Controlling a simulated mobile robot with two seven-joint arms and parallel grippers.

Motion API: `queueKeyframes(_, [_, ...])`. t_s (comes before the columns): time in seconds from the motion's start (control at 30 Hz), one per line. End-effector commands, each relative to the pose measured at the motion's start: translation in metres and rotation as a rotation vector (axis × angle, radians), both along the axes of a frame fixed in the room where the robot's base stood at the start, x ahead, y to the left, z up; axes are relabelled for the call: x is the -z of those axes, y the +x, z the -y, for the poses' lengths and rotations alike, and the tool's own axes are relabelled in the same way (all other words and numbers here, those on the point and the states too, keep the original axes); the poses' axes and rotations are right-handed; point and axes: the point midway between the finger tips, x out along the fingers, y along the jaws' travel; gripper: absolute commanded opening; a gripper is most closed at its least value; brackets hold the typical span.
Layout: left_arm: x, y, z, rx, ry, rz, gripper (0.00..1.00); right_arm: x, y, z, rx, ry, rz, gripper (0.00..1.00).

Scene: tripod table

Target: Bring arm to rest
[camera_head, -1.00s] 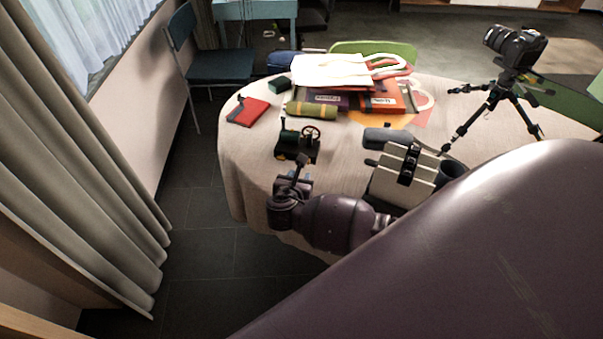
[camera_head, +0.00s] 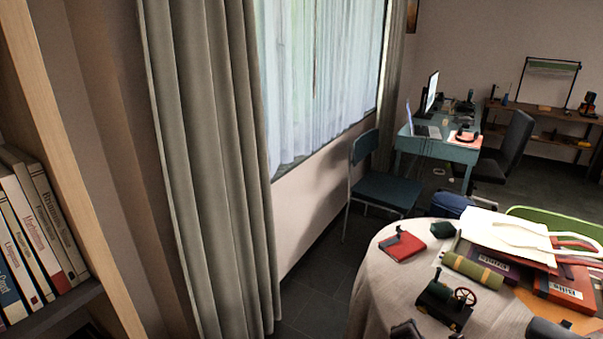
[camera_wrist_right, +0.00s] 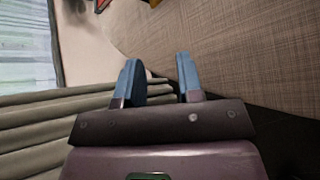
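My right gripper (camera_wrist_right: 160,78) shows in the right wrist view with its two blue fingertips apart. Nothing is between them. The cloth-covered round table (camera_wrist_right: 205,45) fills the upper right of that view, past the fingers. In the head view the same table (camera_head: 375,285) stands at the lower right. A dark piece at the bottom edge there seems to be part of my right arm, mostly cut off. My left gripper is in neither view.
On the table are a toy steam engine (camera_head: 444,303), a red notebook (camera_head: 402,246), a green roll (camera_head: 472,269) and bags with books. A chair (camera_head: 380,188) stands behind. A curtain (camera_head: 215,170) and bookshelf (camera_head: 75,295) are at left. Dark floor (camera_head: 315,300) lies left of the table.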

Motion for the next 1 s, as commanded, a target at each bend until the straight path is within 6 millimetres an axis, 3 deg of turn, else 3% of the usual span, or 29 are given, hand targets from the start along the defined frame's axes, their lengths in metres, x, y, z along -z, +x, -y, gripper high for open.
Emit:
queueKeyframes(0.17, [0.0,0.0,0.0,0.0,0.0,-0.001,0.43,-0.013,-0.002,-0.046,0.041,0.568,0.159,0.34])
queueKeyframes(0.3, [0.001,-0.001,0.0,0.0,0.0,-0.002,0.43,-0.022,-0.027,-0.07,0.147,1.071,0.244,0.34])
queueKeyframes(0.5, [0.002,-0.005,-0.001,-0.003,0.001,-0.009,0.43,-0.035,-0.078,-0.066,0.358,1.632,0.353,0.34])
queueKeyframes(0.7, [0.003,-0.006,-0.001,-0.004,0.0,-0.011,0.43,-0.029,-0.139,-0.034,0.551,1.85,0.45,0.34])
queueKeyframes(0.9, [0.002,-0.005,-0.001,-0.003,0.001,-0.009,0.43,0.0,-0.203,-0.004,0.732,1.829,0.483,0.34])
queueKeyframes(1.0, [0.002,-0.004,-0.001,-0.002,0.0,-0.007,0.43,0.013,-0.224,0.0,0.786,1.812,0.476,0.34])
